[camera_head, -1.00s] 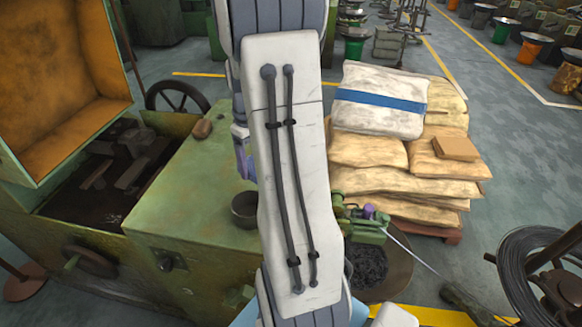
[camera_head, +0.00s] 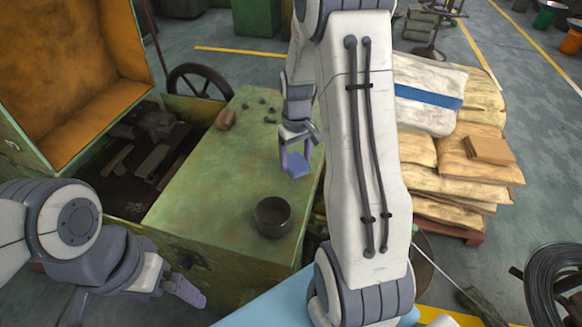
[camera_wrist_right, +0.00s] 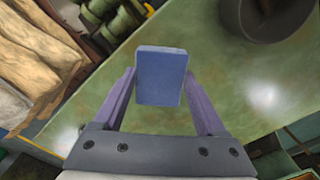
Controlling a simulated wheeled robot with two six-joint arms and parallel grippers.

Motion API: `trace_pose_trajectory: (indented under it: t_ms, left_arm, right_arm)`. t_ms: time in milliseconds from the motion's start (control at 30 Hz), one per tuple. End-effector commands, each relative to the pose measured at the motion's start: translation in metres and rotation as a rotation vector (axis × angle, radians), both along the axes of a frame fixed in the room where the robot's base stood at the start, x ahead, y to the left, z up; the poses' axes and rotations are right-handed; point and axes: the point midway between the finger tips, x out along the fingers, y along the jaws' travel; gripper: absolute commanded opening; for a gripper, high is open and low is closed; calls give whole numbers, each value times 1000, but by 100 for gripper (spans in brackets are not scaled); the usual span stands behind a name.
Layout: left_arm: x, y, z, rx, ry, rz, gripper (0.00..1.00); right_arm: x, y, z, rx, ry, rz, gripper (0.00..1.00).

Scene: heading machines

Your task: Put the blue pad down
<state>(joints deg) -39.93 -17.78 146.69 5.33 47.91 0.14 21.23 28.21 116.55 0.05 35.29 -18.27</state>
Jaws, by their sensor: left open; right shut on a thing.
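The blue pad (camera_head: 296,164) is a small flat block held between the fingers of my right gripper (camera_head: 294,152). In the right wrist view the pad (camera_wrist_right: 161,77) sits between the two purple fingertips of the right gripper (camera_wrist_right: 160,90), with the green top behind it. The pad is over the green machine top (camera_head: 215,185); I cannot tell whether it touches the surface. My left gripper (camera_head: 180,296) is low at the left front of the machine, open and with nothing seen in it. My right arm hides part of the machine's right side.
A dark round bowl (camera_head: 273,216) stands on the green top, nearer than the pad; it also shows in the right wrist view (camera_wrist_right: 268,14). A brown block (camera_head: 225,119) and several small dark pieces lie farther back. Stacked sacks (camera_head: 455,150) stand to the right. The middle of the top is clear.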

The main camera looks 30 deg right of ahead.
Motion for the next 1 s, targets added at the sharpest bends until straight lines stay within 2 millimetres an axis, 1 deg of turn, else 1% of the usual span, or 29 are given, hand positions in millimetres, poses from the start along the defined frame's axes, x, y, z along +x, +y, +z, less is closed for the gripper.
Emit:
trace_pose_trajectory:
  t_ms: [33,167,233,400,500,767,900,933,967,1000]
  left_arm:
    - [0,0,5,0,0,0,100]
    - [0,0,6,0,0,0,100]
    - [0,0,9,0,0,0,100]
    - [0,0,19,0,0,0,100]
    - [0,0,21,0,0,-1,100]
    - [0,0,20,0,0,-1,100]
    - [0,0,16,0,0,-1,100]
    - [0,0,17,0,0,-1,100]
    - [0,0,17,0,0,-1,100]
    - [0,0,18,0,0,-1,100]
  right_arm:
    - [4,6,-3,1,3,3,11]
    - [10,12,-9,0,0,-1,11]
    - [11,13,-14,0,2,-3,11]
    - [9,12,-39,1,5,-5,11]
    - [9,11,-48,0,2,-5,11]
    - [10,11,-51,-1,-2,-5,11]
    - [10,11,-55,0,-1,-5,11]
    - [10,11,-54,0,-1,-5,81]
    - [10,11,-54,-1,-1,-5,93]
    - [10,11,-54,0,-1,-5,100]
